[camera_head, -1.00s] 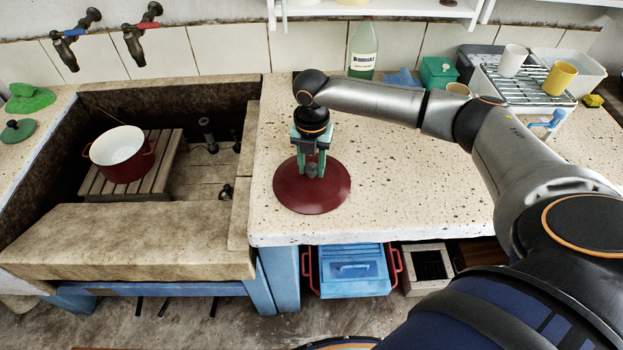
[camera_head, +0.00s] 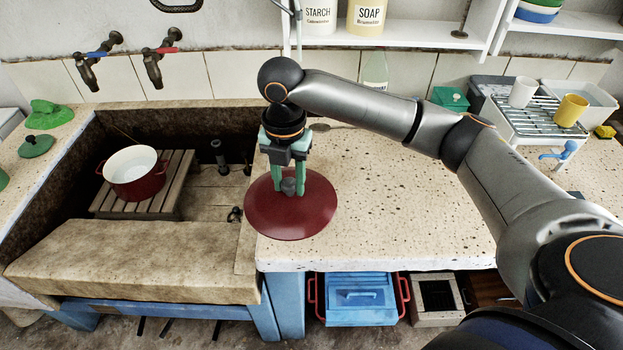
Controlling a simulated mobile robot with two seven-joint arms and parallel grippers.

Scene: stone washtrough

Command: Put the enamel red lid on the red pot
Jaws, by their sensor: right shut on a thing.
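The enamel red lid (camera_head: 311,214) is a flat dark red disc with a grey knob. My right gripper (camera_head: 291,187) is shut on the lid's knob. The lid is at the left end of the speckled counter and overlaps the trough's right edge in the picture; it appears held above the surface. The red pot (camera_head: 134,184) has a white inside and two side handles. It stands upright and open on a wooden slatted rack in the stone trough, to the left of the lid. My left gripper is not in view.
The slatted rack (camera_head: 108,204) lies in the stone trough (camera_head: 130,262), whose front wall is thick. Two taps (camera_head: 153,68) hang over it. A green lid (camera_head: 36,146) lies on the left ledge. A dish rack (camera_head: 545,112) with cups stands at the back right.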

